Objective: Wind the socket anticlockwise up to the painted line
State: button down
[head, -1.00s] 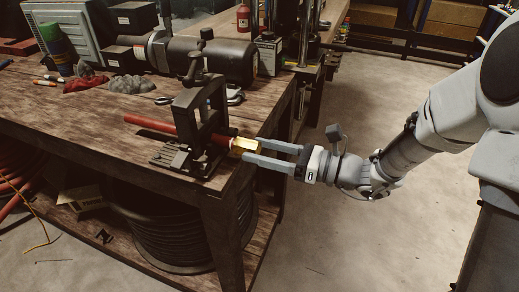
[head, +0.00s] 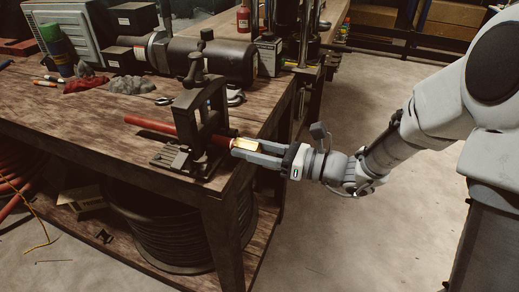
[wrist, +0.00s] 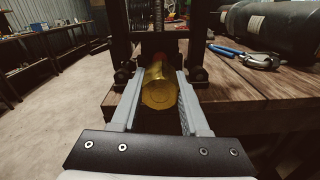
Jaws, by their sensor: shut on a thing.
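The brass socket (head: 246,143) sits on the end of the red hose (head: 155,125), which lies through a dark clamp (head: 188,112) at the bench corner. My gripper (head: 238,148) is shut on the socket, one finger on each side of it. In the wrist view the socket (wrist: 159,88) faces me end-on between the two grey fingers (wrist: 158,95), with a little red hose behind it. The fingers hide the socket's sides. I cannot make out the painted line in either view.
The clamp's dark uprights (wrist: 197,45) stand close beyond the fingertips. Blue-handled pliers (wrist: 250,56) and a dark cylinder (head: 215,60) are on the wooden bench (head: 80,118). A hose reel (head: 165,235) is underneath. Floor to the right is open.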

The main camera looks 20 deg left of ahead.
aim_at(259, 150)
jog(key=c, duration=0.6)
grip_release()
jog(key=shift+o, duration=0.2)
jog(key=d+p, duration=0.1)
jog(key=d, duration=0.3)
jog(key=shift+s, duration=0.1)
jog(key=shift+s+d, duration=0.1)
jog(key=shift+d, duration=0.4)
